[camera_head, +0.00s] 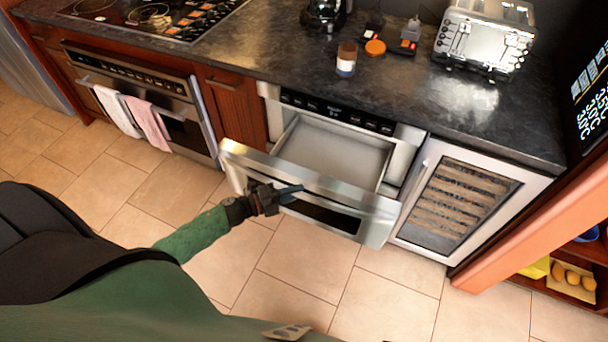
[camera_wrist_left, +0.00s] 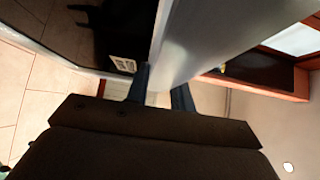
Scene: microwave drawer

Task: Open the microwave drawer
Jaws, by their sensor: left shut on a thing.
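The microwave drawer (camera_head: 338,153) is pulled out from its cabinet under the dark counter, and its pale, empty-looking inside shows from above. Its silver front panel (camera_head: 345,190) stands well forward of the black control strip (camera_head: 338,113). In the left wrist view the two blue fingers (camera_wrist_left: 160,90) sit on either side of the silver panel's edge (camera_wrist_left: 185,40). My right gripper is not in view.
An oven (camera_head: 135,95) with hanging towels is at left, and a wine cooler (camera_head: 455,200) is just right of the drawer. A toaster (camera_head: 483,38) and a small jar (camera_head: 346,60) stand on the counter. The tiled floor (camera_head: 320,255) before the drawer is clear.

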